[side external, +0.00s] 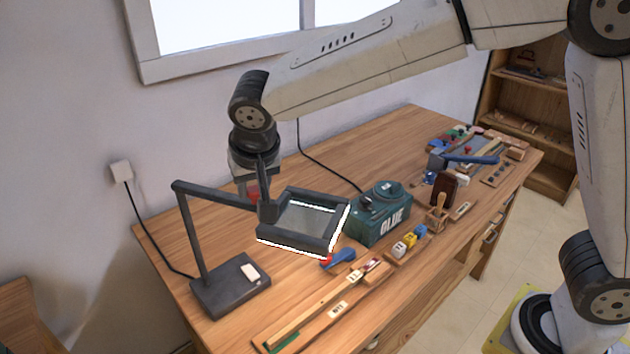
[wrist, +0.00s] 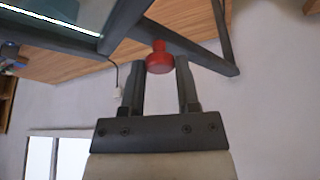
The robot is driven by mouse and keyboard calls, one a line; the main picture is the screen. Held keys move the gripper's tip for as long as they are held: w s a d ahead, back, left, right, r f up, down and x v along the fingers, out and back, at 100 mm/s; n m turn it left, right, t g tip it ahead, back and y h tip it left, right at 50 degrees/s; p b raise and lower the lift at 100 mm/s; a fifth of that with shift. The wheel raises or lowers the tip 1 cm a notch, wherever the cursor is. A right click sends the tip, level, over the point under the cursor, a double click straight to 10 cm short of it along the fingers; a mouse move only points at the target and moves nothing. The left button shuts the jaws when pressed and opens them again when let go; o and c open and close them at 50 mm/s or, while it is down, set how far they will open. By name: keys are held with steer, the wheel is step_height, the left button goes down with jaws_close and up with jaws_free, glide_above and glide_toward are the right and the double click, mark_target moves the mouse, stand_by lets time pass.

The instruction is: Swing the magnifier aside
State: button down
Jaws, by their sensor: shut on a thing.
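The magnifier (side external: 310,218) is a dark square frame with a glass pane and bright lit edges, held above the bench on a jointed dark arm (side external: 220,194). The arm rises from a dark base (side external: 229,290) on the bench's left. My gripper (side external: 252,188) points down at the magnifier arm, behind the left side of the frame. In the wrist view, my gripper (wrist: 159,70) is shut on a red knob (wrist: 159,57) beside the dark arm. The knob also shows in the side view (side external: 253,195), partly hidden. The frame's edge (wrist: 55,25) shows at the wrist view's upper left.
A green glue pot (side external: 380,213) stands just right of the magnifier. A blue and red tool (side external: 343,257), wooden piano keys (side external: 330,308) and small blocks lie in front. More tools fill the far right. The bench's back left (side external: 165,230) is clear.

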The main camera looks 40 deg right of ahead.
steer(key=s+a+m+g+h, duration=0.1)
steer(key=a+m, duration=0.4)
steer(key=a, duration=0.3)
steer(key=shift+s+m+h, duration=0.35)
steer(key=shift+m+h, duration=0.05)
steer(key=shift+a, duration=0.15)
steer(key=shift+c, duration=1.6)
jaws_free()
steer(key=v, duration=0.8)
steer(key=shift+w+f, duration=0.1)
